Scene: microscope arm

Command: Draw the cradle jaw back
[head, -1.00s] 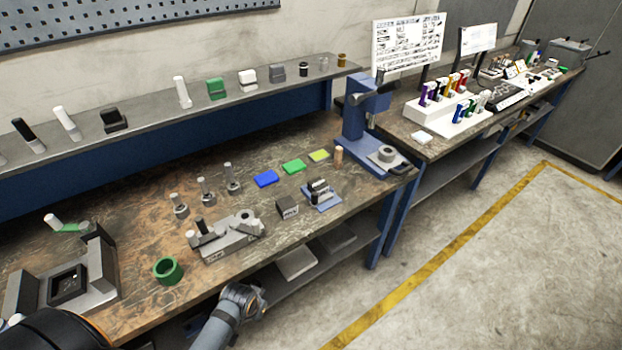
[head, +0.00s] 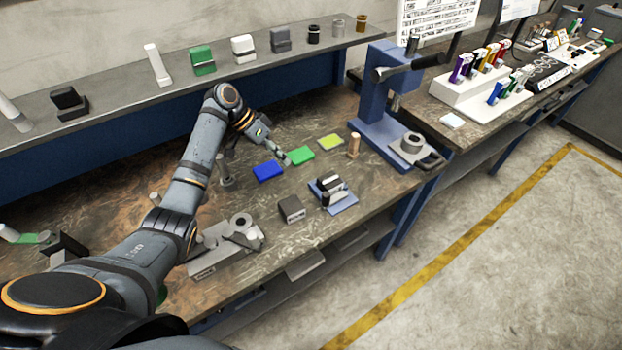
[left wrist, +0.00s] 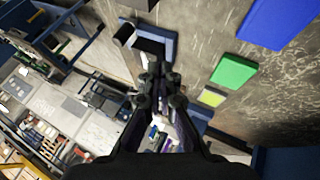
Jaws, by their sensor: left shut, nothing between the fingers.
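A small cradle on a blue base (head: 340,203), with an upright dark and white part (head: 329,187), stands on the bench right of a dark grey block (head: 291,208). I take this to be the cradle with the jaw; the jaw itself is too small to tell apart. In the left wrist view the blue base (left wrist: 169,46) lies just beyond my fingertips. My left gripper (head: 286,159) is shut and empty, pointing down above the bench by the green pad (head: 301,156), behind and left of the cradle. The fingertips also show in the left wrist view (left wrist: 159,72). My right gripper is out of view.
A blue pad (head: 268,171) and a yellow-green pad (head: 330,142) lie beside the green one. A blue press-like stand (head: 378,125) rises at right. A grey fixture (head: 212,262) sits below my left arm. A shelf (head: 115,100) runs behind.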

